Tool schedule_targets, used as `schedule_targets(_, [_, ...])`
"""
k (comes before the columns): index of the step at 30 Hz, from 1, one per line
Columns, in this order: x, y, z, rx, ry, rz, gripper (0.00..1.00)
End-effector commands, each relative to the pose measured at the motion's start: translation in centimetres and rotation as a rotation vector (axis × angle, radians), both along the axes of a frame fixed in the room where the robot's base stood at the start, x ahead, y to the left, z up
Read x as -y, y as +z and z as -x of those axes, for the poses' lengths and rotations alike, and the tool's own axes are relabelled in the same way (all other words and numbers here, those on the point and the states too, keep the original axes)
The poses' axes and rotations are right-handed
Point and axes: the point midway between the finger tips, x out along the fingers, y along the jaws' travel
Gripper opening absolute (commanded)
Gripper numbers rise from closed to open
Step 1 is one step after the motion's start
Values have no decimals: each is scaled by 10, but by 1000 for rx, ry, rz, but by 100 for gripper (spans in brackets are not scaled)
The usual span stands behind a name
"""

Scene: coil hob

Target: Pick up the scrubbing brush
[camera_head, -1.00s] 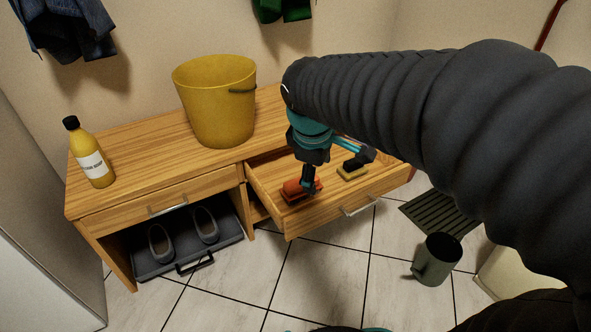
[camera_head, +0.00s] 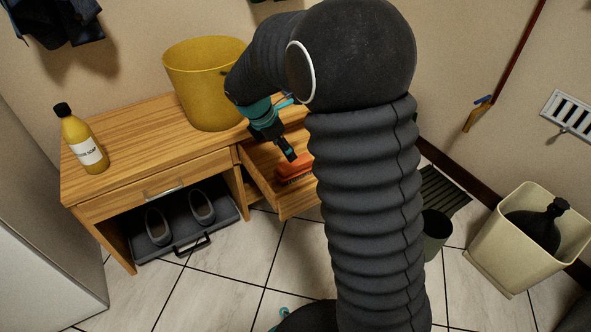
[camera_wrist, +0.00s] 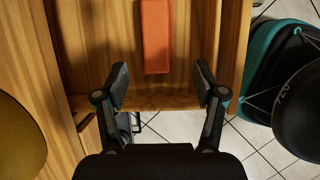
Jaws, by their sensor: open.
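The scrubbing brush (camera_head: 294,167) is an orange block lying in the open wooden drawer (camera_head: 262,185). In the wrist view its orange top (camera_wrist: 155,35) lies lengthwise beyond the fingertips, between their lines. My gripper (camera_head: 288,152) is just above and behind the brush in the head view, partly covered by my arm. In the wrist view my gripper (camera_wrist: 162,84) is open, with nothing between the fingers. My arm hides the right part of the drawer in the head view.
A yellow bucket (camera_head: 203,85) and a soap bottle (camera_head: 84,142) stand on the bench top. Shoes rest on a grey tray (camera_head: 215,231) below.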

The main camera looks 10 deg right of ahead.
Motion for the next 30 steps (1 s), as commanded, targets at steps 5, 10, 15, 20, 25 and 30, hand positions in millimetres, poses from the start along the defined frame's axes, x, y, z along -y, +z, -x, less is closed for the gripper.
schedule_targets(5, [11, -27, -3, -2, -2, 1, 70])
schedule_targets(10, [14, -36, -5, 0, -2, 0, 70])
schedule_targets(15, [18, -44, -7, 0, -2, 0, 70])
schedule_targets(20, [29, -63, -15, -2, -3, 0, 70])
schedule_targets(25, [36, -80, -18, -1, -2, 0, 70])
schedule_targets(30, [37, -81, -19, 1, -2, 0, 70])
